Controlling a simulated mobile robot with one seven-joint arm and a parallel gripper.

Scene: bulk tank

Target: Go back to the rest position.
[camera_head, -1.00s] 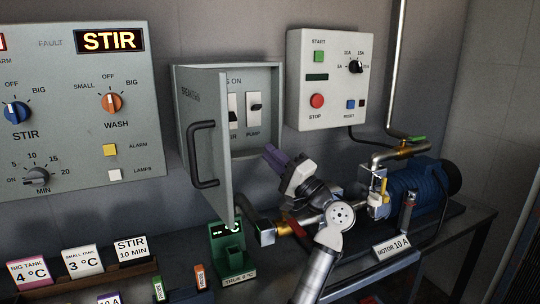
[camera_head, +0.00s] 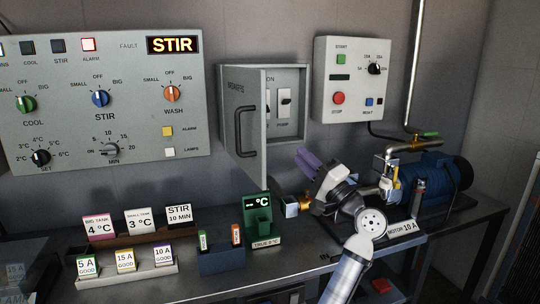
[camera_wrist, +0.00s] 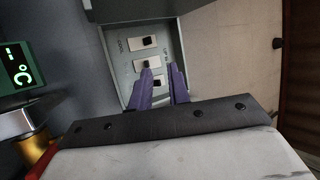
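My gripper (camera_head: 306,160), with purple fingers, is raised in front of the open breaker box, to the right of its door. In the wrist view its two fingers (camera_wrist: 164,84) stand a little apart with a narrow gap and nothing between them. The breaker box (camera_head: 299,78) has its grey door (camera_head: 243,130) swung open. Its white switches show in the wrist view (camera_wrist: 143,43), beyond the fingertips; whether the fingers touch anything is not clear, but they look apart from the switches.
The control panel (camera_head: 135,124) shows STIR at left. The start/stop box (camera_head: 352,107) hangs at right, above the blue pump motor (camera_head: 432,182) and brass pipework. A green thermometer display (camera_head: 257,222) and card racks (camera_head: 128,269) stand on the bench. The open door juts out beside my gripper.

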